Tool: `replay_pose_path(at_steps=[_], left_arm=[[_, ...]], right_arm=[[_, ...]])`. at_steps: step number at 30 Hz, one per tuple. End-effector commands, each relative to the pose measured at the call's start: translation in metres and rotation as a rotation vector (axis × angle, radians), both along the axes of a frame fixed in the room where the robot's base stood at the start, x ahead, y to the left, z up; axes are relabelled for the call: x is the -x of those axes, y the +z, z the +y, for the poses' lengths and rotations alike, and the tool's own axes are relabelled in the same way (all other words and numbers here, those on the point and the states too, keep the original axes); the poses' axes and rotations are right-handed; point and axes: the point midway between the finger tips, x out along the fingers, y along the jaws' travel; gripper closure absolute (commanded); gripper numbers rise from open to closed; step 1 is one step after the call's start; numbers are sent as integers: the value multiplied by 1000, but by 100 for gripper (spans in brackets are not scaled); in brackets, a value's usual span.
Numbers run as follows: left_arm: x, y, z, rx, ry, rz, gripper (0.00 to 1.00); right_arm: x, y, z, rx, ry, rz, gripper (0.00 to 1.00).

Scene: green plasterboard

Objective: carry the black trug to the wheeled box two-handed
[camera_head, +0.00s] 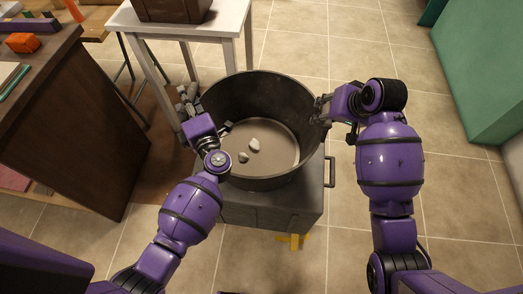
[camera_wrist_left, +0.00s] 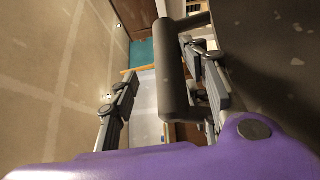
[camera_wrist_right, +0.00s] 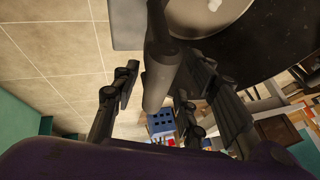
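The black trug (camera_head: 262,88) is a wide round tub with two pale stones (camera_head: 254,145) on its floor. It is over the dark grey box (camera_head: 262,207); whether it rests on it or hangs just above, I cannot tell. My left gripper (camera_head: 186,101) is at the trug's left side. In the left wrist view a thick handle bar (camera_wrist_left: 172,85) lies between its spread fingers, with a gap to one finger. My right gripper (camera_head: 322,108) is at the opposite side. In the right wrist view a similar bar (camera_wrist_right: 160,70) lies between its open fingers, also with a gap.
A white table (camera_head: 185,22) bearing a brown crate (camera_head: 172,10) stands just behind the trug. A dark brown cabinet (camera_head: 75,130) is at the left. A green unit (camera_head: 485,75) is at the right.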

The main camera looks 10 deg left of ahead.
Motion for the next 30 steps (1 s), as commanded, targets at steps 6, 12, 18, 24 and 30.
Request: replay_pose_path(at_steps=[6,12,18,24,30], left_arm=[[2,2,-6,1,-6,-6,60],[31,-1,-24,3,-4,-1,60],[67,-4,-47,3,-2,1,60],[91,-5,-63,1,0,2,60],[99,-5,-68,-1,0,-1,60]], right_arm=[[0,0,0,0,2,1,60],[0,-1,1,0,2,1,60],[0,-1,1,0,2,0,60],[0,-1,1,0,3,1,60],[3,6,-2,0,3,-2,60]])
